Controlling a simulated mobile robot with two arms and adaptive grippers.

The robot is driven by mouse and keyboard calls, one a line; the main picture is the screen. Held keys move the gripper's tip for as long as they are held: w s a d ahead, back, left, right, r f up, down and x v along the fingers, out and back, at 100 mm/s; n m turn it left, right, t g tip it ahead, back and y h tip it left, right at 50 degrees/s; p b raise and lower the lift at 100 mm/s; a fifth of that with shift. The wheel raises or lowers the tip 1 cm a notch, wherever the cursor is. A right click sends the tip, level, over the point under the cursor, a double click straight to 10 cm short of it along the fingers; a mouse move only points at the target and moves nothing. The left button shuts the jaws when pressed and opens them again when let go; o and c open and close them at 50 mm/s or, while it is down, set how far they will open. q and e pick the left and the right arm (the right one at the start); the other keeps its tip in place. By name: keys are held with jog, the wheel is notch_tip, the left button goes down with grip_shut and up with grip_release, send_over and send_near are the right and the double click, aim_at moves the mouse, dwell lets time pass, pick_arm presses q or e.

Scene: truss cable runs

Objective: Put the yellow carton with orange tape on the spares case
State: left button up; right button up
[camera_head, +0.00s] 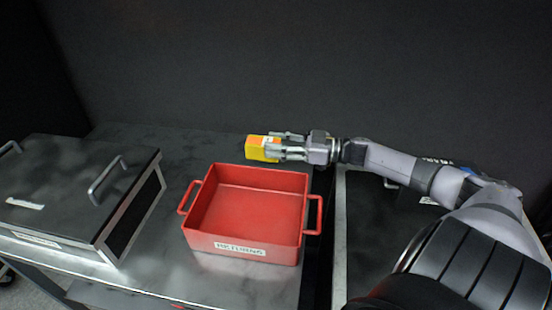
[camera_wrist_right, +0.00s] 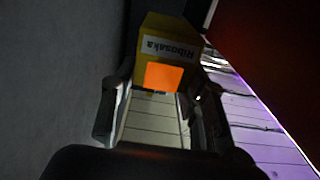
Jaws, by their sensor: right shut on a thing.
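The yellow carton with orange tape (camera_head: 256,154) is in the head view, above the back of the table and behind the red tray. My right gripper (camera_head: 283,148) comes in from the right and is shut on the carton. In the right wrist view the carton (camera_wrist_right: 160,25) sits between the fingers of the gripper (camera_wrist_right: 160,88). Its "Ribosaka" label and an orange patch face the camera. A dark lidded case (camera_head: 60,180) with handles stands at the left; its labels are too small to read, so I cannot tell whether it is the spares case. My left gripper is not in view.
A red open tray (camera_head: 240,251) labelled like "RETURNS" stands empty in the middle of the grey table (camera_head: 165,270). A dark flat surface (camera_head: 375,240) with a pale edge lies to the right, past a gap, partly hidden by my right arm. A dark wall stands behind.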

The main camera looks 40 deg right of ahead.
jog(key=shift+f+b, duration=0.35)
jog(key=shift+f, duration=2.45)
jog(key=shift+f, duration=0.1)
jog(key=o, duration=1.3)
